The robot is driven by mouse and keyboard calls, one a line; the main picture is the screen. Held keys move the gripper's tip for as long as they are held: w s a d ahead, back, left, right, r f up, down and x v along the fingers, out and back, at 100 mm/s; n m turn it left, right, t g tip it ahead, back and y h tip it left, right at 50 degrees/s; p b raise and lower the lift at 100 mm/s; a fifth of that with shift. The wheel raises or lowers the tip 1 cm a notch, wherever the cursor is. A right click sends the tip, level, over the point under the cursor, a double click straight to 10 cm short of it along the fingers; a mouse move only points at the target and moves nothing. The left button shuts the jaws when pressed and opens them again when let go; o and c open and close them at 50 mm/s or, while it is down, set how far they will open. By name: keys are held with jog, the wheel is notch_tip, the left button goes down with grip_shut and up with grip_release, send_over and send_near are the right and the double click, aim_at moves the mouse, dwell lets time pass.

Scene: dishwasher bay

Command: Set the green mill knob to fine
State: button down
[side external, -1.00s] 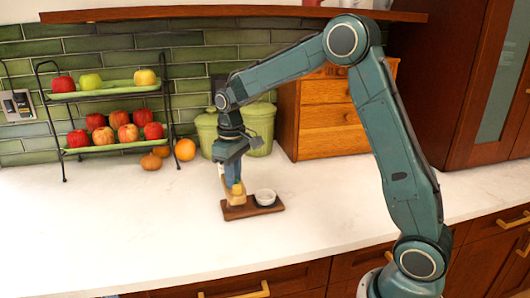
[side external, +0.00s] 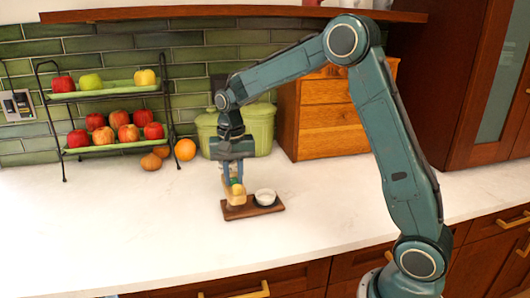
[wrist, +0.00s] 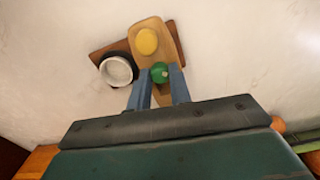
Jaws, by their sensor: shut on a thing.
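The mill is a light wooden body (wrist: 163,33) with a yellow knob (wrist: 147,41) and a green knob (wrist: 160,72). It stands on the left part of a dark wooden board (side external: 268,210) in the side view. My gripper (wrist: 158,76) points down at the mill, its two blue fingers shut on the green knob, one on each side. In the side view my gripper (side external: 232,178) hides part of the mill. A small pale mark shows on the green knob. I cannot make out any setting marks.
A small white bowl (side external: 265,197) in a dark holder sits on the board, right beside the mill. The white counter in front is clear.

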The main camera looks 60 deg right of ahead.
aim_at(234, 179)
jog(key=shift+m, duration=1.6)
jog(key=c, duration=1.3)
grip_release()
notch_tip(234, 179, up, 14)
jog(key=shift+f, duration=0.1)
jog(key=shift+s, duration=0.1)
